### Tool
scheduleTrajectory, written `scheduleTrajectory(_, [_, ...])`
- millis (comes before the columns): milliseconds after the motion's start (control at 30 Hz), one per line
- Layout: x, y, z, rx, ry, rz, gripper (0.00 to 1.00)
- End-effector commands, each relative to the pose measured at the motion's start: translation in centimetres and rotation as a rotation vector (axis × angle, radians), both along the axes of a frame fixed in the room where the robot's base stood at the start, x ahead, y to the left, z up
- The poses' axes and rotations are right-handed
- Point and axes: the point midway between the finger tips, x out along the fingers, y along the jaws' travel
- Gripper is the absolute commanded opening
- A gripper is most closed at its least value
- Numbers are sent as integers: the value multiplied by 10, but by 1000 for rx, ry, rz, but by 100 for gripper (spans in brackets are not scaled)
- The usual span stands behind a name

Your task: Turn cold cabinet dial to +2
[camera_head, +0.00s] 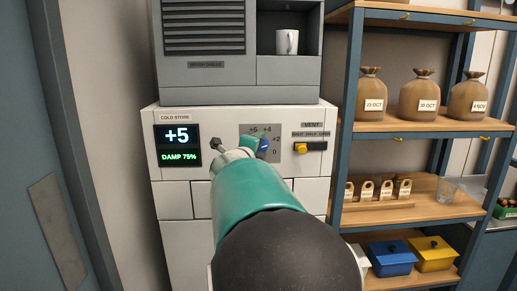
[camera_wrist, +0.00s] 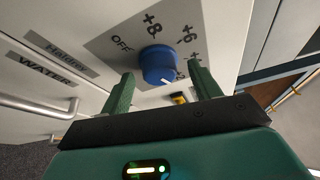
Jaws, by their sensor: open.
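The blue cold cabinet dial (camera_wrist: 158,64) sits on a grey scale plate (camera_head: 247,130) on the white cold store front. In the wrist view its white pointer line faces down and slightly right; the marks OFF, +8 and +6 show around it. The dial also shows in the head view (camera_head: 264,145), partly behind my arm. My gripper (camera_wrist: 160,70) is open, one green finger on each side of the dial, with gaps visible. I cannot tell how far the fingertips are from the panel. The display (camera_head: 177,146) reads +5 and DAMP 75%.
A vent slider with a yellow knob (camera_head: 301,148) is right of the dial. A shelf unit (camera_head: 345,110) with sacks and boxes stands close on the right. A mug (camera_head: 287,41) sits in a niche above. A bar handle (camera_wrist: 38,106) shows in the wrist view.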

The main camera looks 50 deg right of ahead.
Motion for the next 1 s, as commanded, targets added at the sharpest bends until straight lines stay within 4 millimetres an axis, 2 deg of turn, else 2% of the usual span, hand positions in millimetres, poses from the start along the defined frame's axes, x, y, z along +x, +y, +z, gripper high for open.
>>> scheduleTrajectory(400, [-29, 83, 8, -2, -3, 2, 62])
scheduleTrajectory(533, [-37, 104, 10, -2, -3, 2, 62])
scheduleTrajectory(700, [-42, 118, 10, 0, -2, 0, 62])
scheduleTrajectory(1000, [-43, 119, 10, -1, 0, -1, 62])
